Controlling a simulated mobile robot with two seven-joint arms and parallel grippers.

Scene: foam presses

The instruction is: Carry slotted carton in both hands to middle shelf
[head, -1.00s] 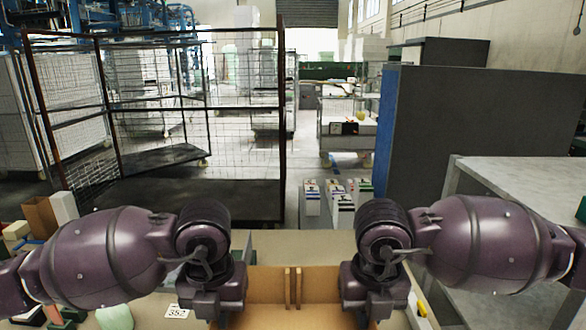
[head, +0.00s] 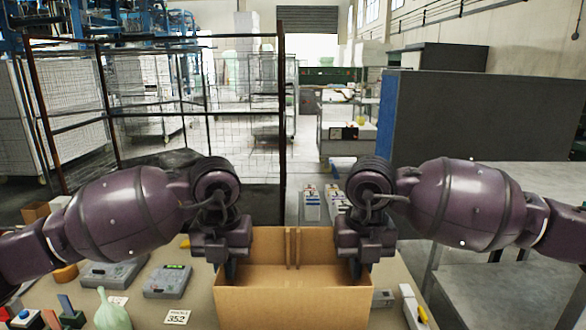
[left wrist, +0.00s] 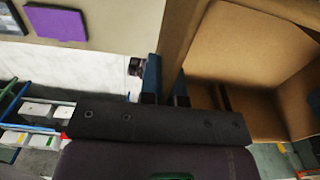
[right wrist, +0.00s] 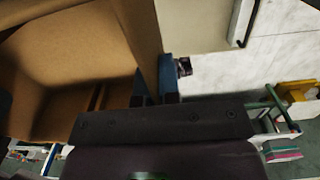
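The open-topped brown slotted carton (head: 293,303) is upright between my grippers, with a pair of upright slotted strips at its far wall. It looks held above the table, though its base is out of view. My left gripper (head: 232,270) is shut on its left wall; the left wrist view shows the fingers (left wrist: 165,85) on either side of the carton wall (left wrist: 183,35). My right gripper (head: 355,268) is shut on the right wall, as the fingers (right wrist: 154,85) show in the right wrist view. I cannot tell which surface is the middle shelf.
The table (head: 205,298) holds grey devices (head: 167,281), a 352 card (head: 177,317), a pale green bottle (head: 112,314) and small blocks. A grey metal shelf unit (head: 490,285) stands at right, before a dark cabinet (head: 470,115).

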